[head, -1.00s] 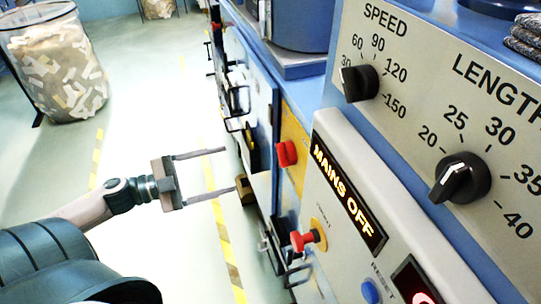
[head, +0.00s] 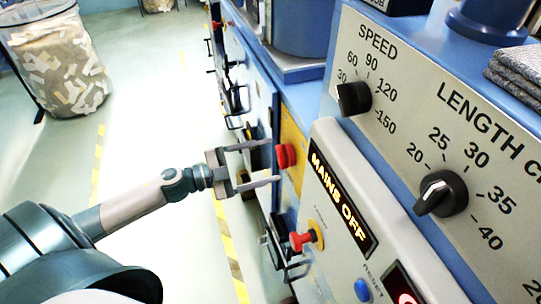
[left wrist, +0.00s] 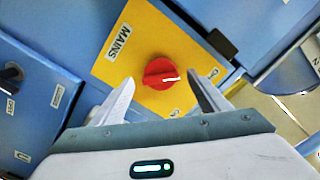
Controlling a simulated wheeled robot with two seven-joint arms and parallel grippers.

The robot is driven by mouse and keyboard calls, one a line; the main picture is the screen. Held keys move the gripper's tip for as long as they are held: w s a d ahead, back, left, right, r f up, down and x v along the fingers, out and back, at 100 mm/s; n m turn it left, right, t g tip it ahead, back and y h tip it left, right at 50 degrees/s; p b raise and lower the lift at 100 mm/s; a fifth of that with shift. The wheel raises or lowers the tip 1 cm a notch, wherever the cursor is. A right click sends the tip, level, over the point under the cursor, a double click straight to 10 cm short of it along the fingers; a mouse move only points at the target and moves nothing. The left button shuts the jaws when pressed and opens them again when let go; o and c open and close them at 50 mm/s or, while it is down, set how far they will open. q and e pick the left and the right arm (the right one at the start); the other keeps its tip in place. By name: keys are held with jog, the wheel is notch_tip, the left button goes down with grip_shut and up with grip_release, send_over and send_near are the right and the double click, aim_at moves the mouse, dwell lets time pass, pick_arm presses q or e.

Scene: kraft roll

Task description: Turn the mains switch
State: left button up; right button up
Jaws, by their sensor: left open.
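The mains switch (head: 286,156) is a red rotary knob on a yellow plate on the side of the blue machine. In the left wrist view the red knob (left wrist: 160,73) sits on the yellow plate (left wrist: 125,66) marked MAINS, with a white pointer line toward the right. My left gripper (head: 276,163) is open, its two fingers pointing at the knob. In the left wrist view the left gripper's fingertips (left wrist: 160,82) lie either side of the knob; I cannot tell whether they touch it. The lit display (head: 342,201) reads MAINS OFF. My right gripper is not in view.
A control panel with a SPEED knob (head: 354,98) and a LENGTH knob (head: 441,193) is at right. A red button on a yellow base (head: 307,237) and a blue RESET button (head: 363,289) are below. A bin of paper scraps (head: 58,65) stands on the open floor at left.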

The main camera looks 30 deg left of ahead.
pick_arm(q)
jog(key=shift+x, duration=0.9)
jog(key=c, duration=1.1)
jog(key=shift+o, duration=0.3)
jog(key=shift+m, duration=0.4)
jog(key=m+b, duration=0.2)
jog(key=m, duration=0.3)
jog(key=m+b, duration=0.2)
jog(key=m, duration=0.4)
jog(key=m+b, duration=0.1)
jog(key=m, duration=0.5)
jog(key=shift+r+b, duration=0.3)
jog(key=shift+b, duration=0.1)
